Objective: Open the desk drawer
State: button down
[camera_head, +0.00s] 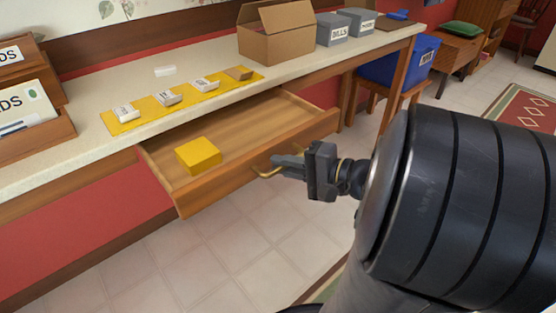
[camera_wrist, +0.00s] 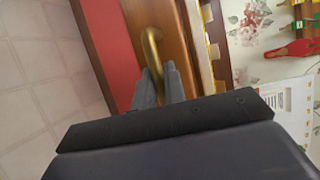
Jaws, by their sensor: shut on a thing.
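The wooden desk drawer (camera_head: 240,164) stands pulled out from under the pale desk top (camera_head: 190,68), and I see into it. A yellow block (camera_head: 198,155) lies inside it towards the left. The brass handle (camera_head: 268,172) is on the drawer's front; it also shows in the wrist view (camera_wrist: 152,48). My gripper (camera_head: 282,164) is at the handle, its fingers shut on the bar. In the wrist view my gripper's two grey fingers (camera_wrist: 160,82) reach the near end of the handle. Part of the handle is hidden by the fingers.
On the desk stand a yellow strip (camera_head: 135,123) with several small items, an open cardboard box (camera_head: 275,35) and grey boxes (camera_head: 333,28). A wooden sorter (camera_head: 50,110) stands at the left. A blue bin (camera_head: 410,62) is at the right. The tiled floor before the drawer is clear.

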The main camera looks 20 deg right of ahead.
jog(key=shift+s+d, duration=0.1)
jog(key=shift+s, duration=0.25)
jog(key=c, duration=1.8)
grip_release()
jog(key=shift+o, duration=0.2)
jog(key=p+v, duration=0.2)
jog(key=v, duration=0.8)
jog(key=shift+s+d+p, duration=0.3)
jog(key=shift+p, duration=0.05)
jog(key=shift+w+a, duration=0.1)
jog(key=shift+b+x, duration=1.35)
jog(key=shift+x, duration=3.95)
